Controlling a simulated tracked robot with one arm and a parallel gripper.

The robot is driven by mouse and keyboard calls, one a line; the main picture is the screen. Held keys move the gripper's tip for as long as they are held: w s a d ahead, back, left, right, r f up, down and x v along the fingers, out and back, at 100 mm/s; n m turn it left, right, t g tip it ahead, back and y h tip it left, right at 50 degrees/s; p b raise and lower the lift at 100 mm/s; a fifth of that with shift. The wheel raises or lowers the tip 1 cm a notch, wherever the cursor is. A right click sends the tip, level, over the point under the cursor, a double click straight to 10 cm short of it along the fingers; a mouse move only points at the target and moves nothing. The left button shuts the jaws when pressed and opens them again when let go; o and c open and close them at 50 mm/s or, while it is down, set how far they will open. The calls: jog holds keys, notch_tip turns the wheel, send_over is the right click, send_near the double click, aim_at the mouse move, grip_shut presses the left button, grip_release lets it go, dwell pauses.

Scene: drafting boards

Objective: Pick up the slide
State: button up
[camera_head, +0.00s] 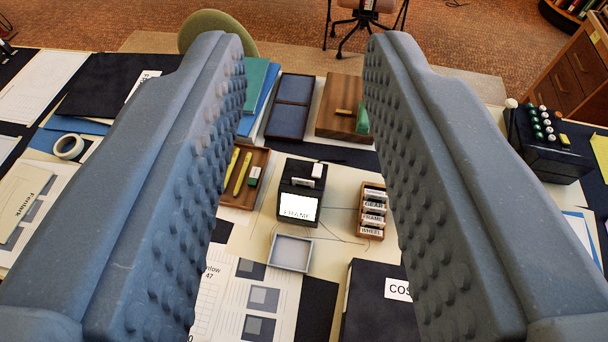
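My gripper (302,62) is open and empty. Its two grey studded fingers stand wide apart above the desk. Between them, lower down, a black viewer (297,185) has a lit white screen that reads FRAME. A small pale piece (317,170) sticks up from the viewer's top and looks like a slide. To its right a small wooden rack (383,211) holds several labelled slides; GEAR, FRAME and WHEEL can be read. A shallow grey tray (290,236) lies in front of the viewer and looks empty. My fingers touch none of these.
A wooden tray (262,160) with yellow pencils and an eraser lies left of the viewer. Behind are a dark blue case (289,107) and a wooden board (337,92). A dark binder (365,310) is in front. A black box with knobs (547,150) stands at the right.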

jog(key=n+g+p, duration=0.8)
jog(key=n+g, duration=0.3)
jog(key=n, duration=0.1)
send_over(303, 180)
notch_tip(303, 180, down, 27)
jog(key=shift+f+n+g+b, duration=0.35)
jog(key=shift+f+n+g, duration=0.35)
jog(key=shift+f, duration=3.9)
jog(key=shift+f+n+g+b, duration=0.35)
jog(key=shift+f+n+g, duration=0.3)
jog(key=shift+f, duration=3.9)
jog(key=shift+f+n+g+b, duration=0.35)
jog(key=shift+f+n+g, duration=0.35)
jog(key=shift+f, duration=3.9)
grip_shut()
